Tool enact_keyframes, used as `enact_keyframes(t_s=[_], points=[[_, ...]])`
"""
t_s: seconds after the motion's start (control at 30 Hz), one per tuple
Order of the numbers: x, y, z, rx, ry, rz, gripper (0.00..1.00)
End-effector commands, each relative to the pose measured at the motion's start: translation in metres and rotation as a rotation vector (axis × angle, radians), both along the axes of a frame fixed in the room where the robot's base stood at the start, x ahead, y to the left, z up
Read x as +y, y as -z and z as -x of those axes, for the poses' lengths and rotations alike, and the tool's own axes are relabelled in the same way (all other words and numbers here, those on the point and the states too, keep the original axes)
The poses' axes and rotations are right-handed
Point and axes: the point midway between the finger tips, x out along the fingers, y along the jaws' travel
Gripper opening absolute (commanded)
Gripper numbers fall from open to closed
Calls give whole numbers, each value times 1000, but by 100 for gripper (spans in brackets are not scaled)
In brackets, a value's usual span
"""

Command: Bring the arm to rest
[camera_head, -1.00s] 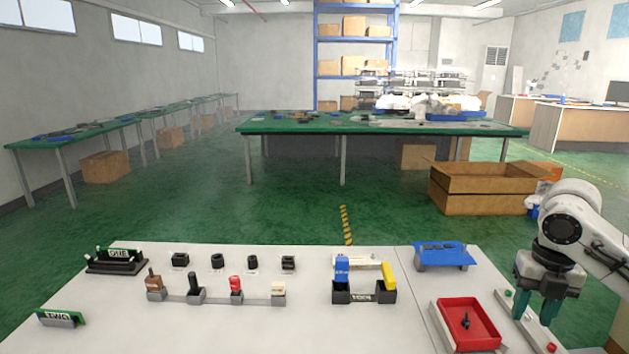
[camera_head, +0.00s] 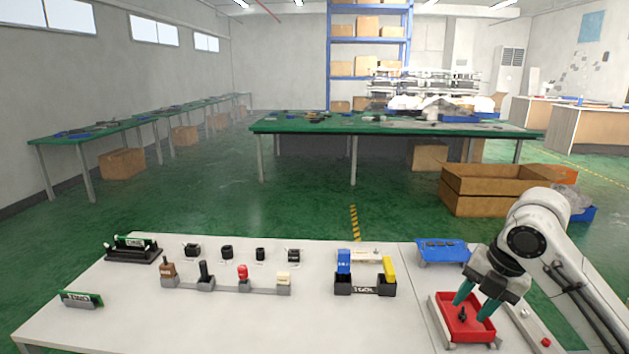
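My gripper (camera_head: 474,303) is at the right of the white table (camera_head: 250,325), over the red tray (camera_head: 446,324). Its two green-tipped fingers are spread apart and point down and to the left. A small black part (camera_head: 463,315) shows in the red tray just below the fingertips, and nothing shows between the fingers. I cannot tell whether the fingertips touch the tray. My white arm comes in from the right edge.
A blue fixture (camera_head: 443,252) stands behind the tray. A black holder (camera_head: 365,287) with blue and yellow pieces is left of it. A row of levers (camera_head: 206,277) and black round parts (camera_head: 227,253) stand further left. Open table lies in front of them.

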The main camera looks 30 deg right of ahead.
Motion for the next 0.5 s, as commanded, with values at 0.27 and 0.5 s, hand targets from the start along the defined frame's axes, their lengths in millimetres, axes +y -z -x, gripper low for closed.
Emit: enact_keyframes(t_s=[0.27,0.5], points=[[103,17,-58,-133,299,-267,40],[189,66,-58,-74,708,-534,40]])
